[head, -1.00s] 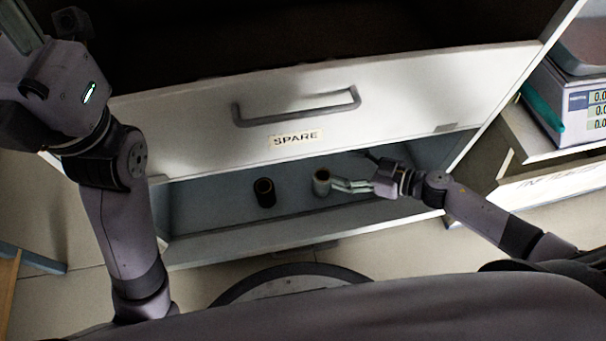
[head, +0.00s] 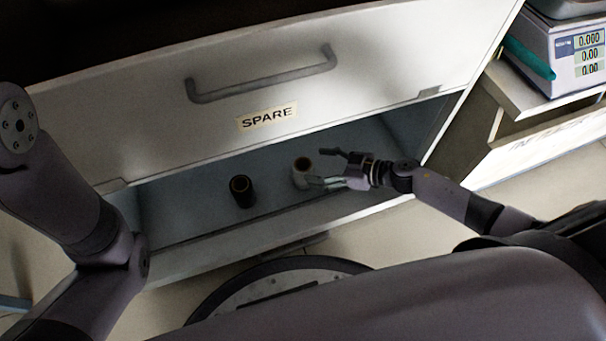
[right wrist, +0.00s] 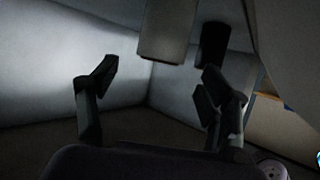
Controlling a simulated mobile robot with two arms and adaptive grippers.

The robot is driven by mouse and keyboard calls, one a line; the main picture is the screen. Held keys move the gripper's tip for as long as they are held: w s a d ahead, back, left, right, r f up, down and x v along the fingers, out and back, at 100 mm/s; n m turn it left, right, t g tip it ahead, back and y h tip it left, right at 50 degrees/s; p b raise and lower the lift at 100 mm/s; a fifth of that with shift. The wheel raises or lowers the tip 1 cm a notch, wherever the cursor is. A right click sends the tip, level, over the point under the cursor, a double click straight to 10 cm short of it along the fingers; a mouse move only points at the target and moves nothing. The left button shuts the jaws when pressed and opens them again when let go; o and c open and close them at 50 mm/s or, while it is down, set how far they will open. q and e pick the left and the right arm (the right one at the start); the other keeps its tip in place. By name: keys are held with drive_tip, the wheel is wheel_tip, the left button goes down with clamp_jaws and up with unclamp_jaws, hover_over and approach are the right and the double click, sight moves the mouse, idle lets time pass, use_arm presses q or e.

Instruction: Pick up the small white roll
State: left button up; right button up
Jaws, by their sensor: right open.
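The small white roll (head: 301,174) stands upright on the floor of the low compartment under the drawer marked SPARE. It also shows at the top of the right wrist view (right wrist: 167,32), beyond the fingertips. My right gripper (head: 314,182) is just to the right of the white roll, its fingers pointing left toward it. In the right wrist view the gripper's (right wrist: 156,80) two fingers are spread apart with nothing between them. In the head view I cannot tell whether a finger touches the roll. My left gripper is out of view; only left arm links show.
A dark roll (head: 241,191) stands left of the white one, and also shows in the right wrist view (right wrist: 212,44). The drawer front (head: 330,90) with its handle overhangs the compartment. A scale (head: 565,55) stands on a unit at the right.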

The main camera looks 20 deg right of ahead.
sight(296, 164)
drive_tip(key=b+x, duration=0.2)
drive_tip(key=x, duration=0.2)
drive_tip(key=shift+a+f, duration=0.1)
drive_tip(key=shift+f, duration=0.1)
drive_tip(key=shift+w+a+f+b, duration=0.1)
drive_tip(key=shift+w+a+b, duration=0.3)
drive_tip(key=shift+a+b, duration=0.05)
drive_tip(key=shift+c, duration=0.2)
drive_tip(key=c, duration=1.3)
